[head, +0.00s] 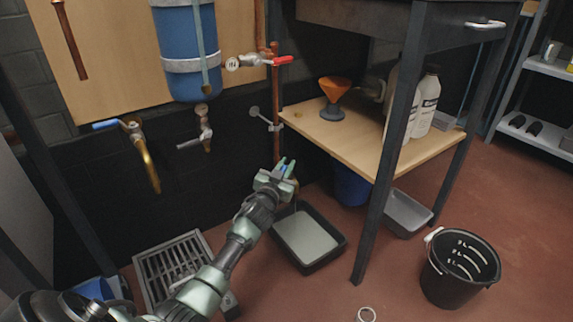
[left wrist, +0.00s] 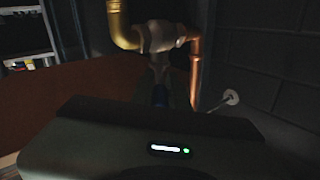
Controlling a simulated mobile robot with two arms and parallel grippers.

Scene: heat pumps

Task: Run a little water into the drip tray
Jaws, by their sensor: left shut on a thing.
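The drip tray (head: 327,259) is a black rectangular pan on the floor beneath the copper pipe. Its inside shows a flat pale grey surface; I cannot tell how much of that is water. My left gripper (head: 285,168) is at the pipe's lower end, above the back of the tray, shut on a small blue handle (head: 283,170). In the left wrist view, the blue handle (left wrist: 161,95) shows dimly below a valve body (left wrist: 160,37) with a brass elbow spout (left wrist: 123,28) and a copper pipe (left wrist: 195,65). No clear stream is visible. My right gripper is out of view.
A wooden shelf (head: 375,150) holds an orange funnel (head: 335,89) and white bottles (head: 427,103). A black bucket (head: 458,275) stands at the right, a grey bin (head: 407,213) under the shelf. A floor grate (head: 175,265) lies left of the tray. Wall valves hang behind.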

